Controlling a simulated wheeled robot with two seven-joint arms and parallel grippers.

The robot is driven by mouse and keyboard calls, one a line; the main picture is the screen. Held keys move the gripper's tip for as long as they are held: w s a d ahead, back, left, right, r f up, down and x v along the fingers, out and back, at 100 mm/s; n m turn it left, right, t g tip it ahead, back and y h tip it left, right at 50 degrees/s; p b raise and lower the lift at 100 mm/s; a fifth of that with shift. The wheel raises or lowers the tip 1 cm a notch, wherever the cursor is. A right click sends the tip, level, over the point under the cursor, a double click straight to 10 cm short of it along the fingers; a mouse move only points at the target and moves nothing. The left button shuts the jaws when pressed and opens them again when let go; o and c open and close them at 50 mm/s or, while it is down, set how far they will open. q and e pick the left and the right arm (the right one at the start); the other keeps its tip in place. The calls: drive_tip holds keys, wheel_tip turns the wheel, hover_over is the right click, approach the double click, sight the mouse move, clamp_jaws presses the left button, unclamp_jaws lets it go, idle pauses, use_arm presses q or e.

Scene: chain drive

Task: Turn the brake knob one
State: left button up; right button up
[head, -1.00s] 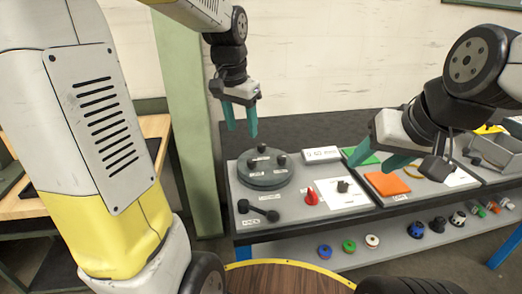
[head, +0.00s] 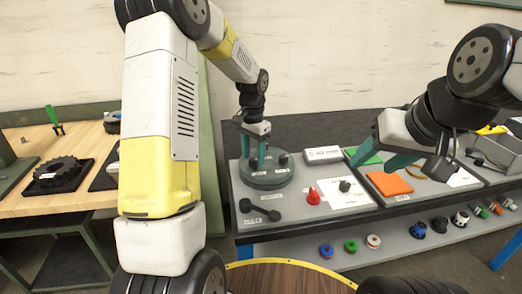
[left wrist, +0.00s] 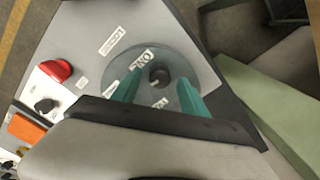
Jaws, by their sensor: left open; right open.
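A round grey disc (head: 268,181) with small black knobs and white labels sits on the panel at the bench's left end. My left gripper (head: 254,154) points down over it, open. In the left wrist view its teal fingers (left wrist: 158,95) stand on either side of a black knob (left wrist: 158,76), with gaps to both sides. A label (left wrist: 142,59) beside that knob appears to read ONE. In the head view another black knob (head: 283,159) shows right of the fingers. My right gripper (head: 381,161) is open and empty above the right part of the bench.
A red knob (head: 313,196), a black lever (head: 260,210) and a white sheet with a black knob (head: 344,186) are close to the disc. A white display box (head: 323,155) stands behind. Orange (head: 389,183) and green pads lie to the right.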

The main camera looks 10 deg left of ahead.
use_arm(q)
drive_tip(key=shift+f, duration=0.55)
drive_tip(key=shift+c, duration=0.2)
clamp_jaws()
drive_tip(key=shift+n, duration=0.4)
drive_tip(key=n, duration=0.3)
drive_tip(key=shift+n, duration=1.9)
